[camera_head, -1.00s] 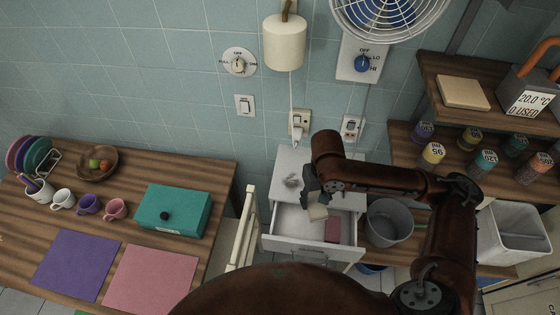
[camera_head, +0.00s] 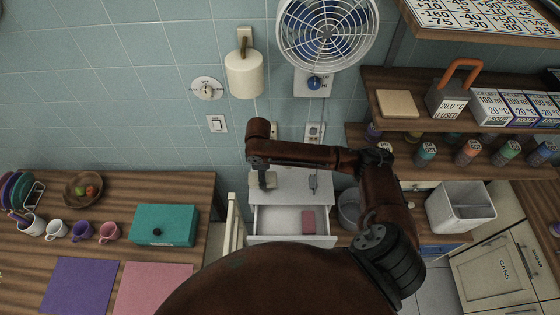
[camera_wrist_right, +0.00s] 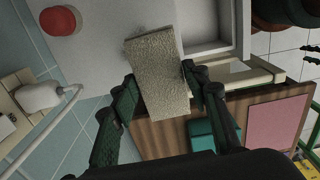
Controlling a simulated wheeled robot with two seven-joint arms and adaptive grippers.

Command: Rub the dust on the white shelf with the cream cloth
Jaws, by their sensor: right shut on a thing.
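The white shelf (camera_head: 292,184) is the top of a white unit against the tiled wall, above an open drawer. My right gripper (camera_head: 264,178) is over its left part. In the right wrist view my right gripper (camera_wrist_right: 160,105) is shut on the cream cloth (camera_wrist_right: 160,72), a thick rough-surfaced block. The cloth lies over the white surface; I cannot tell whether it touches it. A faint dark smudge of dust (camera_wrist_right: 134,36) shows beside the cloth's upper end; the rest of the dust is hidden. My left gripper is in neither view.
The open drawer (camera_head: 280,221) holds a pink block (camera_head: 308,221). A grey bucket (camera_head: 349,210) stands right of the unit, partly behind my arm. A wooden table (camera_head: 110,190) with a teal box (camera_head: 165,225) is at left. A red round thing (camera_wrist_right: 60,20) sits near the dust.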

